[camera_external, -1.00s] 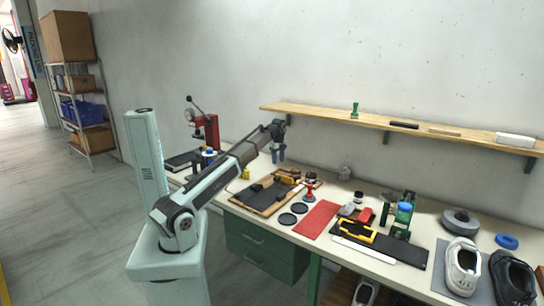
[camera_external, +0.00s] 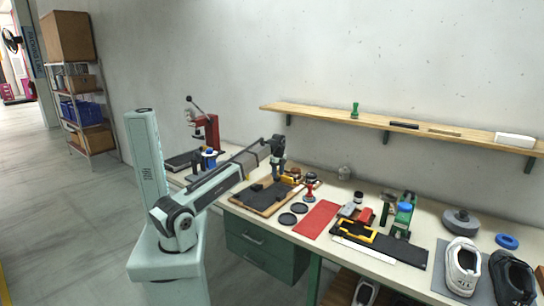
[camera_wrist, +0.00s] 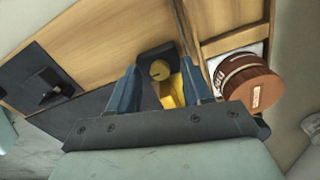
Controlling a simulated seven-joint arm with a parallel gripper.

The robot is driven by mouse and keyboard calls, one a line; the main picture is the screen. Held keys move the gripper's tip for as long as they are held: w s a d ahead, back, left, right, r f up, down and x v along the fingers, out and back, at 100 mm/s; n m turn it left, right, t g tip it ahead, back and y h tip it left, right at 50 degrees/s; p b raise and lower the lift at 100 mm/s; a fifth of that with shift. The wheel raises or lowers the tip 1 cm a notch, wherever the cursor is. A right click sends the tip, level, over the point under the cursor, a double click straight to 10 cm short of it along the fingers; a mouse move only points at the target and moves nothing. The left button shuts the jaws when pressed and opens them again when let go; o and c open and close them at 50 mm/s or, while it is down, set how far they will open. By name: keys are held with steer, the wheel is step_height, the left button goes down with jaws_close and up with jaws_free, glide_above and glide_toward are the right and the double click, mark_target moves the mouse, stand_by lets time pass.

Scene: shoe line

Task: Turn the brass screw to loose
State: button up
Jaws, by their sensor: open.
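The brass screw (camera_wrist: 159,70) shows in the wrist view as a round brass head with a slot, set in a dark block on a wooden board (camera_wrist: 110,35). My gripper (camera_wrist: 160,66) is open, with one blue finger on each side of the screw in this view. I cannot tell whether the fingertips touch it or how far above it they are. A yellow part (camera_wrist: 172,93) lies just below the screw head, between the fingers. In the external view my gripper (camera_external: 277,177) points down over the far part of the board (camera_external: 240,202); the screw is too small to make out there.
A brown round tin (camera_wrist: 247,84) stands close to the right finger. A dark fixture (camera_wrist: 45,92) sits on the board to the left. In the external view, a red-handled stamp (camera_external: 309,190), black discs (camera_external: 288,218) and a red mat (camera_external: 316,219) lie to the right.

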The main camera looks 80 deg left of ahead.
jaws_close()
stand_by(0.3)
